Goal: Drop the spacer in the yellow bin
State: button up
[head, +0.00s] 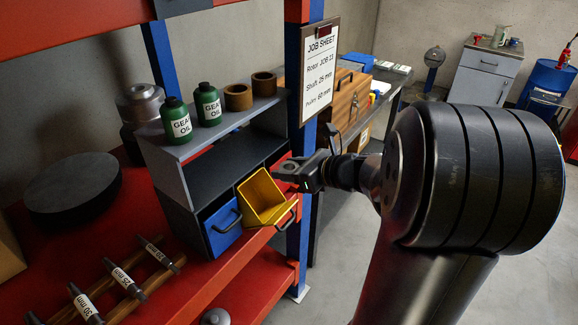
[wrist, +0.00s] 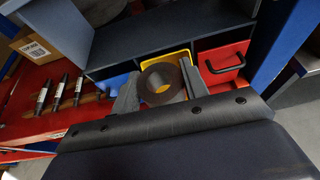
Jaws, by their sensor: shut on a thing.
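The spacer (wrist: 146,84), a thick dark ring with a round hole, sits between the two fingers of my gripper (wrist: 160,90) in the wrist view. My gripper is shut on it. The yellow bin (head: 252,191) is pulled out and tilted open below the shelf unit, with its handle at the front. In the head view my gripper (head: 291,172) is just above the bin's right back side. In the wrist view the yellow bin (wrist: 181,54) shows behind the spacer, which hides much of it. I cannot make out the spacer clearly in the head view.
A blue bin (head: 222,230) is left of the yellow one, and a red bin (wrist: 225,62) is right of it. Two green gear oil bottles (head: 180,122) and two brown rings (head: 238,97) stand on the shelf above. A blue post (head: 303,200) rises close by on the right.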

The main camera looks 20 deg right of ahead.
jog(key=f+b+x, duration=0.1)
jog(key=b+x, duration=0.2)
jog(key=x, duration=0.5)
jog(key=shift+s, duration=0.3)
jog(key=o, duration=1.3)
jog(key=shift+d, duration=0.1)
jog(key=shift+c, duration=0.2)
jog(key=shift+f, duration=0.1)
jog(key=v, duration=1)
jog(key=shift+s+d+b, duration=0.25)
jog(key=shift+s+b, duration=0.05)
jog(key=shift+b, duration=0.1)
jog(key=shift+w+a, duration=0.1)
